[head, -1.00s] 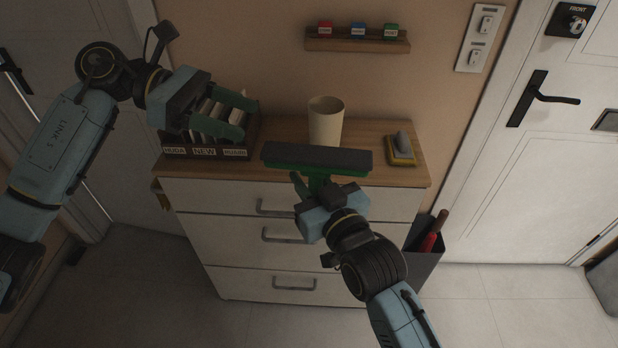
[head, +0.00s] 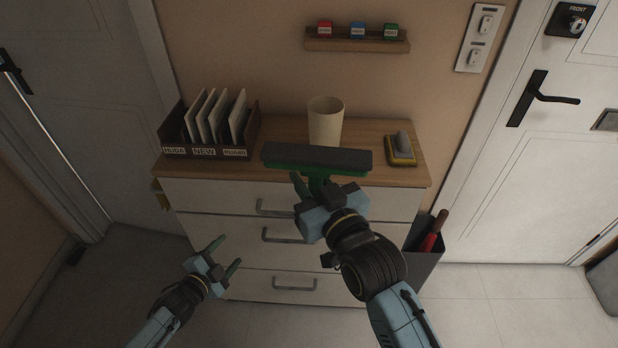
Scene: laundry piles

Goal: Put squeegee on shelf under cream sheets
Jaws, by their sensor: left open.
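The squeegee (head: 318,160) shows as a wide dark grey bar with green below it, in front of the dresser's top. My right gripper (head: 317,184) is at its green middle and appears shut on it, with the bar level across the picture; the bar partly hides the fingertips. My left gripper (head: 229,252) is open and empty, low in front of the drawers on the left. No cream sheets and no shelf with sheets are in view.
A dresser (head: 240,197) with three drawers carries a file box (head: 205,154) with upright papers, a cream cup (head: 326,122) and a yellow-grey brush-like block (head: 401,150). A dark bin (head: 420,268) holds a red-handled thing. A wall ledge (head: 357,46) and doors stand around; floor is clear at lower right.

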